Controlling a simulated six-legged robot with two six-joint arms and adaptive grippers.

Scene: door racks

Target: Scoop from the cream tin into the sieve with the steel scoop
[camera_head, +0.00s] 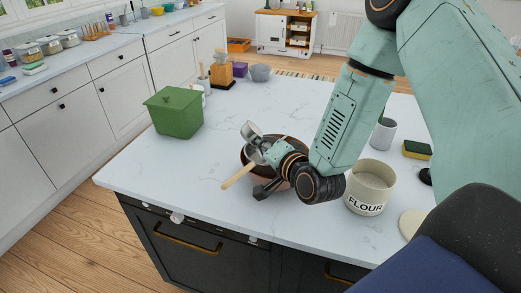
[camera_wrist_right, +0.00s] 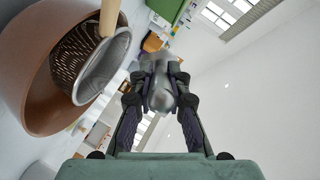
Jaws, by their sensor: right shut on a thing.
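The cream tin (camera_head: 367,192), labelled FLOUR, stands open on the island right of my right gripper, with pale contents visible. A brown bowl (camera_head: 291,140) stands left of it, partly hidden by my right arm; it also shows in the right wrist view (camera_wrist_right: 40,100). The sieve, with a wooden handle (camera_head: 238,176), rests in the bowl; its mesh shows in the right wrist view (camera_wrist_right: 75,58). My right gripper (camera_head: 266,153) is shut on the steel scoop (camera_head: 251,132), held tilted above the bowl. The scoop's inside is hard to see. My left gripper is out of view.
A cream round lid (camera_head: 411,222) lies right of the tin. A grey pot (camera_head: 383,134) and a sponge (camera_head: 417,149) stand behind it. The island's front left is clear.

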